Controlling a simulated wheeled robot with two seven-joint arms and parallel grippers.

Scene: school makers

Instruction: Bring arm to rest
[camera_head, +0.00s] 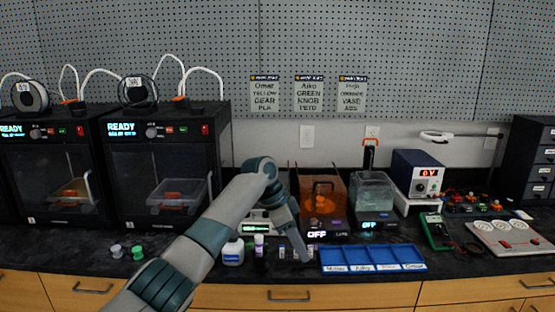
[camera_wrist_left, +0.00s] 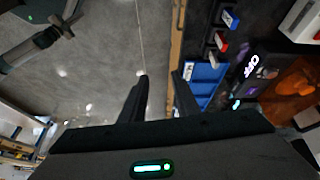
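My left arm reaches in from the bottom of the head view, bends at a raised elbow and slopes down to the counter's front. My left gripper (camera_head: 303,250) is over the counter, just left of the blue labelled tray (camera_head: 372,258). In the left wrist view the two dark fingers of the left gripper (camera_wrist_left: 160,95) stand apart with nothing between them. The blue tray (camera_wrist_left: 205,78) shows to their right. A grey arm part at the upper left of that view seems to be my right arm; its fingers are not clear. The head view does not show my right arm.
Small bottles, including a white one (camera_head: 233,252), stand left of the left gripper. An orange tank (camera_head: 322,195) and a clear bath (camera_head: 372,192) stand behind. Two printers (camera_head: 165,165) fill the left. A green multimeter (camera_head: 437,231) is at the right. Open floor (camera_wrist_left: 110,50) lies before the counter.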

